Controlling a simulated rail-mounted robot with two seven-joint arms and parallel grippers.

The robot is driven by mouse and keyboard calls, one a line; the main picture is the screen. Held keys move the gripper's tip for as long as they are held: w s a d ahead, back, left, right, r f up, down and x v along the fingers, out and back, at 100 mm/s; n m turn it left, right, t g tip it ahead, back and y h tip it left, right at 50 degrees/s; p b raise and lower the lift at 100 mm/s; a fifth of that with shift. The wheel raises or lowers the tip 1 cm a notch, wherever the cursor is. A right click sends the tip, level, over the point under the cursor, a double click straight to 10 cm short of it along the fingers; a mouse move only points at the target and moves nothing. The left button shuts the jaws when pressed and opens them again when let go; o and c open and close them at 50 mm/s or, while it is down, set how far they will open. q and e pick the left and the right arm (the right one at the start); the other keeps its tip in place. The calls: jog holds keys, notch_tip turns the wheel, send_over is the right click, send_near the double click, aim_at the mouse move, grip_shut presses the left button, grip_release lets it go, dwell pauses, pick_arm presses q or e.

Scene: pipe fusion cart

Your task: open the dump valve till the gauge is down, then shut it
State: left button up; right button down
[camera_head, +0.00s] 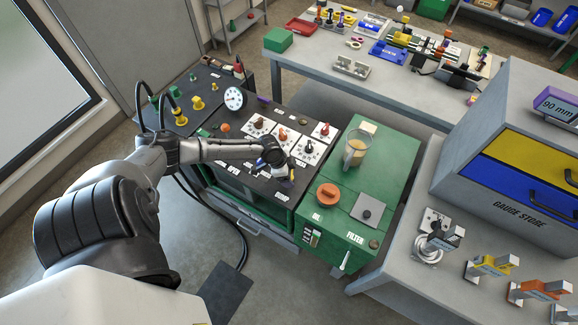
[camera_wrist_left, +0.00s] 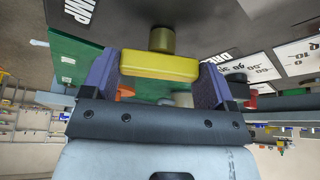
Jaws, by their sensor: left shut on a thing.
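My left gripper (camera_head: 280,168) is at the front right of the dark control panel (camera_head: 232,178) on the cart. In the left wrist view my left gripper (camera_wrist_left: 165,85) has its two fingers closed on the yellow handle (camera_wrist_left: 158,65) of a valve. The handle sits on a short brass stem (camera_wrist_left: 162,39), beside a partly cut-off label ending in "UMP". In the head view the gripper hides most of this handle. The round white gauge (camera_head: 235,98) stands at the panel's back; its needle is too small to read. My right gripper is in neither view.
The green tank top (camera_head: 341,192) to the right carries a jug (camera_head: 355,148) and an orange cap (camera_head: 328,194). The gauge store bench (camera_head: 400,255) stands further right.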

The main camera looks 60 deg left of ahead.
pick_arm(q)
jog(key=n+y+p, duration=0.1)
jog(key=n+p, duration=0.1)
jog(key=p, duration=0.1)
jog(key=n+y+p, duration=0.1)
jog(key=n+p, duration=0.2)
jog(key=p, duration=0.1)
jog(key=n+y+p, duration=0.1)
jog(key=n+p, duration=0.2)
jog(key=shift+d+r+t+p, duration=0.3)
jog(key=shift+p, duration=0.1)
jog(key=shift+f+n+g+y+p, duration=0.15)
jog(key=shift+n+y+p, duration=0.25)
jog(key=shift+n+p, duration=0.55)
jog(key=shift+f+n+g+y+p, duration=0.1)
jog(key=shift+n+g+y+p, duration=0.3)
jog(key=shift+n, duration=0.75)
jog(key=shift+t+p, duration=0.25)
jog(key=shift+p, duration=0.05)
jog(key=o, duration=0.8)
jog(key=shift+r, duration=0.1)
